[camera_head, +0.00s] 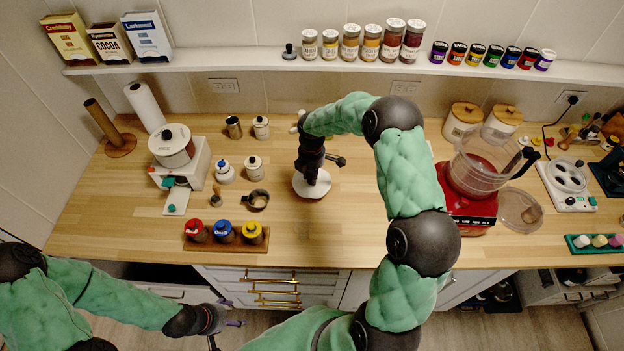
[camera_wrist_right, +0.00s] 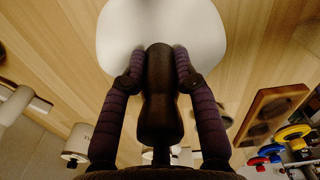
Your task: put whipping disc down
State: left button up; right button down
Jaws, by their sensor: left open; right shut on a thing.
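The white round disc, which I take to be the whipping disc (camera_head: 306,191), is at the middle of the wooden counter, below my right gripper (camera_head: 312,176). In the right wrist view the white disc (camera_wrist_right: 160,22) lies just beyond the fingertips. A dark brown handle-like part (camera_wrist_right: 160,95) is between the two purple fingers of my right gripper (camera_wrist_right: 160,70), which is shut on it. I cannot tell whether the disc touches the counter. My left gripper (camera_head: 232,323) is open and empty, low at the left in front of the counter.
A dark ring (camera_head: 256,200) and a rack of coloured-lid jars (camera_head: 226,237) stand left of the disc. A red-based food processor (camera_head: 470,195) with a clear bowl is at the right. The counter (camera_head: 320,235) is clear in front of the disc.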

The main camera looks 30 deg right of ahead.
jog(key=shift+f, duration=1.3)
jog(key=shift+f, duration=0.1)
jog(key=c, duration=0.9)
grip_release()
jog(key=shift+f, duration=0.1)
jog(key=shift+c, duration=0.2)
notch_tip(320, 180, up, 12)
jog(key=shift+r, duration=0.2)
